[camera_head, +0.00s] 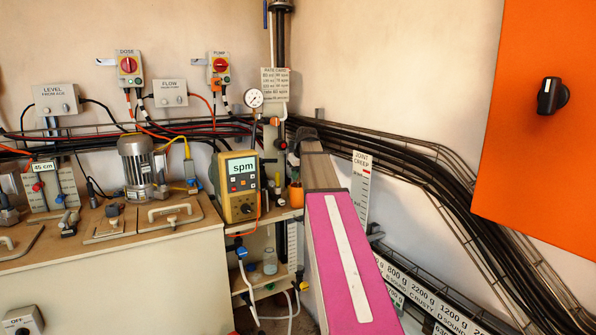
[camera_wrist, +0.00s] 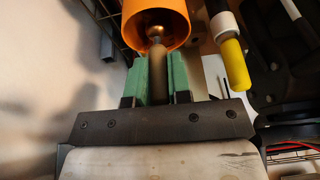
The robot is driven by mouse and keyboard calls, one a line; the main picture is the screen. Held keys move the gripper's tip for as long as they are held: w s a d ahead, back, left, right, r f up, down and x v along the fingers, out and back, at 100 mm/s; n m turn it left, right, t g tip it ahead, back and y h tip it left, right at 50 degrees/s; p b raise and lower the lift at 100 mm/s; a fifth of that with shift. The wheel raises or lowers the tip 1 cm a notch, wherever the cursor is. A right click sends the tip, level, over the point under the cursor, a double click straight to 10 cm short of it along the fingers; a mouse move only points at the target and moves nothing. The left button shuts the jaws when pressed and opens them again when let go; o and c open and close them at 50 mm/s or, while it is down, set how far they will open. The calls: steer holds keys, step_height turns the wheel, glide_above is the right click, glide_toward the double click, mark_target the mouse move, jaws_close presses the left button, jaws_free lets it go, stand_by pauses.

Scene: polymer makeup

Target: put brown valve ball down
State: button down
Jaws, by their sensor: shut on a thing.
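The brown valve ball (camera_wrist: 155,31) shows in the wrist view as a small rounded end on a brown stem (camera_wrist: 157,75). My gripper (camera_wrist: 158,58) has two green fingers shut on this brown piece, one on each side. The ball end is at the open mouth of an orange cup (camera_wrist: 148,8), overlapping its dark inside. I cannot tell how deep it reaches or whether it touches the cup. The orange cup also shows in the head view (camera_head: 296,195), at the right of a small shelf. My gripper and the ball cannot be made out in the head view.
A yellow-tipped white tube (camera_wrist: 232,62) is close right of the cup in the wrist view. In the head view a yellow meter (camera_head: 239,188) stands left of the cup, and a pressure gauge (camera_head: 254,98) is above. Cable trays (camera_head: 420,190) run along the right wall.

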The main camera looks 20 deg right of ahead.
steer(key=shift+f, duration=0.2)
steer(key=c, duration=1)
jaws_free()
steer(key=shift+r, duration=0.15)
step_height(320, 180, up, 7)
steer(key=shift+f, duration=0.1)
